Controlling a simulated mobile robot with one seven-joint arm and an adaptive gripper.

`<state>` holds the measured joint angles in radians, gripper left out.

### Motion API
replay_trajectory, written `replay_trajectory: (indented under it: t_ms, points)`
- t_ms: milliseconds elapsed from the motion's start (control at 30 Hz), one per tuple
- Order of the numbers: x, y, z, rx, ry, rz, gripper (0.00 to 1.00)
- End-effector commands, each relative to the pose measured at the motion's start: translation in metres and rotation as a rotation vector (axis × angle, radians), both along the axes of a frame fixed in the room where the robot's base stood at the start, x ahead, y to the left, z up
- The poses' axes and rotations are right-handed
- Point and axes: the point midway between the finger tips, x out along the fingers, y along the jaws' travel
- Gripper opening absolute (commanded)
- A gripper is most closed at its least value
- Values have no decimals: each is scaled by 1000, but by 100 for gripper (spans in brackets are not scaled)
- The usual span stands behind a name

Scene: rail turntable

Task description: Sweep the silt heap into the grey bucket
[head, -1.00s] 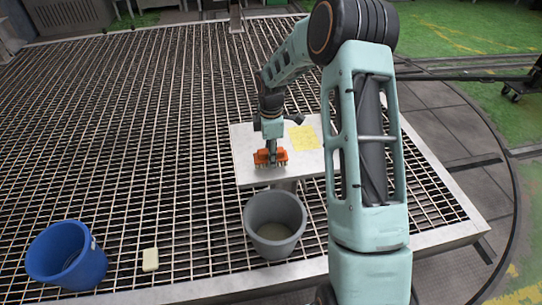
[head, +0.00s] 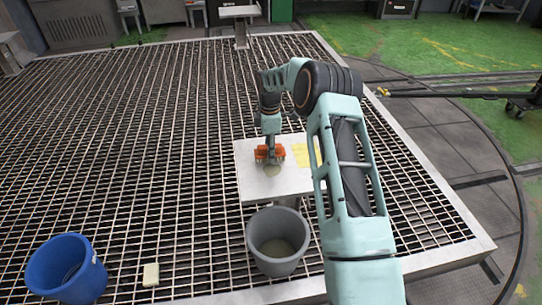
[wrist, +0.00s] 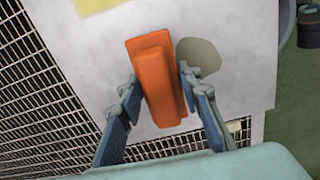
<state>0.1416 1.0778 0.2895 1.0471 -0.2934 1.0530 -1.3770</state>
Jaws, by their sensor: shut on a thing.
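My gripper (head: 269,146) is shut on an orange brush (head: 279,153) over the pale plate (head: 252,183). The wrist view shows the fingers (wrist: 157,84) on either side of the brush (wrist: 155,75). The silt heap (head: 272,170) is a flat beige patch on the plate, just in front of the brush. In the wrist view it lies right beside the brush (wrist: 200,58). I cannot tell whether the bristles touch the plate. The grey bucket (head: 276,264) stands upright below the plate's near edge. Its inside looks dull beige-grey; I cannot tell whether it holds silt.
A yellow patch (head: 301,155) lies on the plate, right of the brush. A blue bucket (head: 82,283) stands at the front left. A small cream block (head: 151,275) lies between the buckets. The metal grating (head: 130,130) is mostly clear to the left.

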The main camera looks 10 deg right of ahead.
Motion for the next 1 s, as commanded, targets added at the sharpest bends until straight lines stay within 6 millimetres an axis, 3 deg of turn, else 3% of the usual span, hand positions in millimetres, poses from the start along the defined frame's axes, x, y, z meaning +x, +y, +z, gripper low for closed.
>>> replay_trajectory:
  t_ms: [1000]
  points:
    - [1, 0, -6, 0, -1, 0, 13]
